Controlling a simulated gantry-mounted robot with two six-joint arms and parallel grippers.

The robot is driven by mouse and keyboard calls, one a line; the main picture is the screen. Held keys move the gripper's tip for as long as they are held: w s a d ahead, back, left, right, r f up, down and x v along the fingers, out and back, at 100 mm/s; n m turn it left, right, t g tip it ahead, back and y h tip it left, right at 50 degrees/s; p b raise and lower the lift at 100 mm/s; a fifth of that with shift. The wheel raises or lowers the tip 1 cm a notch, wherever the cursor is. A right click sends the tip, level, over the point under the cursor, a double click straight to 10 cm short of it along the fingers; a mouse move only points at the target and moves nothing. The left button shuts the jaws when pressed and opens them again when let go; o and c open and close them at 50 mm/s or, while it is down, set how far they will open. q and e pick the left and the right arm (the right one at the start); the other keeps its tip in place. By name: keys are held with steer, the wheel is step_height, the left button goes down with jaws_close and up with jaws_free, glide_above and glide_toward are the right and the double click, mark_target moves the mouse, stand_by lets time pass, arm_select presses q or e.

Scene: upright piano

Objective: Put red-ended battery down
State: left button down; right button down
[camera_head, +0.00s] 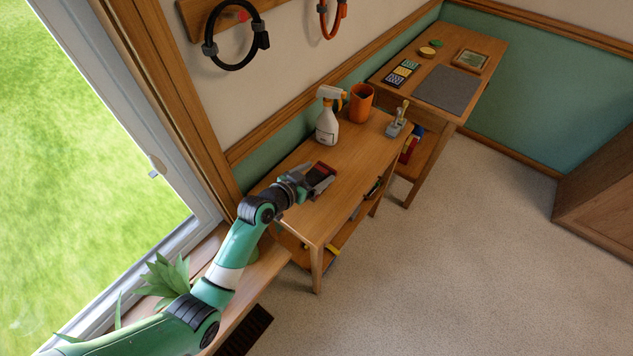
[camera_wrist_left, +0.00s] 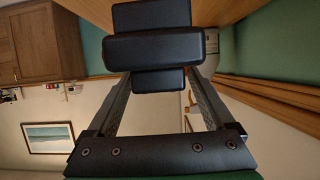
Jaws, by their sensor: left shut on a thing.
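A dark battery with red at its end (camera_head: 321,173) is at the tip of my left gripper (camera_head: 305,183), over the near part of the small wooden table (camera_head: 345,165). The left gripper is shut on it. In the left wrist view the battery shows as a black stepped block (camera_wrist_left: 153,48) between the fingers, and its red end is not visible there. I cannot tell whether it touches the tabletop. My right gripper is not in view.
A white spray bottle (camera_head: 327,127) and an orange cup (camera_head: 360,104) stand along the table's wall side. A grey tool with a yellow part (camera_head: 397,122) sits at the far end. The middle of the tabletop is clear. A farther table has a grey mat (camera_head: 447,90).

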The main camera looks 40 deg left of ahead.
arm_select(q)
steer(key=f, duration=0.1)
steer(key=f+b, duration=0.1)
steer(key=f, duration=0.1)
steer(key=shift+w, duration=0.25)
steer(key=shift+s+f+b, duration=0.1)
steer(key=shift+f+b, duration=0.15)
steer(key=shift+b, duration=0.05)
steer(key=shift+r, duration=0.1)
steer(key=shift+f, duration=0.2)
jaws_free()
steer(key=shift+r, duration=0.1)
